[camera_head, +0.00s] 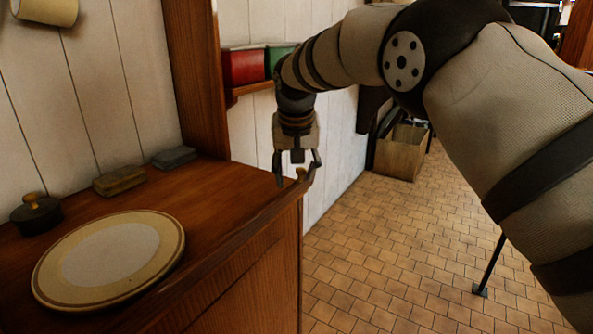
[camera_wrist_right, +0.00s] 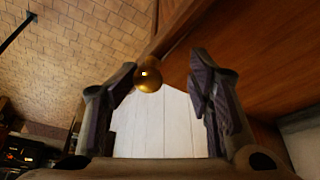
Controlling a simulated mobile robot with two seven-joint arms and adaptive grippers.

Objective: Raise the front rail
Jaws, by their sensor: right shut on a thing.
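The front rail (camera_wrist_right: 178,32) is a wooden bar along the counter's edge, ending in a round brass knob (camera_wrist_right: 148,78). In the head view the knob (camera_head: 301,174) shows at the counter's far right corner, and the rail looks low along the edge. My right gripper (camera_head: 296,178) points down at this corner, its fingers around the knob end. In the wrist view the knob is between the two fingers (camera_wrist_right: 162,76), nearer the left one. It is shut on the rail's end, though the exact contact is hard to see. My left gripper is not in view.
A cream plate (camera_head: 110,255) lies on the wooden counter (camera_head: 215,205) near its front edge. Behind it are a dark lidded pot (camera_head: 36,214) and two small blocks (camera_head: 120,180). A shelf with red and green boxes (camera_head: 244,66) is behind my right wrist. Tiled floor lies right.

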